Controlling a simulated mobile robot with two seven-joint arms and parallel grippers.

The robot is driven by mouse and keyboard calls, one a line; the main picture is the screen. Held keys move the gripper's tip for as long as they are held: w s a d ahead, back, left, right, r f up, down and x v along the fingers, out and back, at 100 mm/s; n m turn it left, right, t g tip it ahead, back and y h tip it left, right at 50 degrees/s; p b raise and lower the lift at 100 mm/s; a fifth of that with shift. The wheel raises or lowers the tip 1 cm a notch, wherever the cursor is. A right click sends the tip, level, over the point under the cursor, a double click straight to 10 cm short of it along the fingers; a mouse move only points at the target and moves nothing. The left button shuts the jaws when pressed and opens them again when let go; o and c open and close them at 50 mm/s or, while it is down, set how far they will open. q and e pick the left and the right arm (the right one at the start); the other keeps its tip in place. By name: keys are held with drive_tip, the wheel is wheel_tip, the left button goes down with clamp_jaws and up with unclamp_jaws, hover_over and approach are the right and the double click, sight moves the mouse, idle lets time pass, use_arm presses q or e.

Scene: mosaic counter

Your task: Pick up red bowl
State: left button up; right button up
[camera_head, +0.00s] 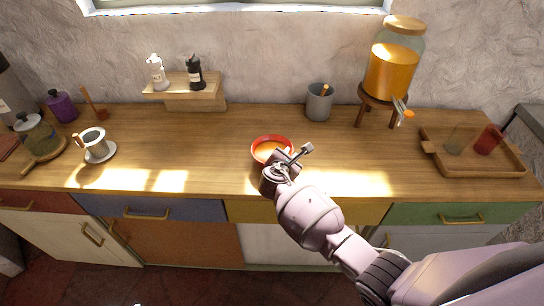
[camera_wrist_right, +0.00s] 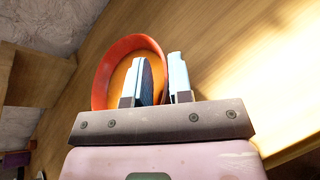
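The red bowl (camera_head: 272,147), with an orange inside, is on the wooden counter near its middle. My right gripper (camera_head: 288,160) is at the bowl's near right side and covers part of it in the head view. In the right wrist view the bowl (camera_wrist_right: 103,75) shows behind the fingers. One finger of the right gripper (camera_wrist_right: 162,78) is inside the bowl and the other is outside, with the bowl's wall in the narrow gap between them. I cannot see the bowl lifted off the counter. My left gripper is not in view.
A grey cup (camera_head: 319,103) stands behind the bowl, and a drink dispenser (camera_head: 392,72) on a stand is at the back right. A wooden tray (camera_head: 480,171) holds two glasses at right. A small shelf (camera_head: 186,93) holds two bottles.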

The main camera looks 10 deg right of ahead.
clamp_jaws()
drive_tip(key=shift+s+f, duration=0.1)
idle(1.0)
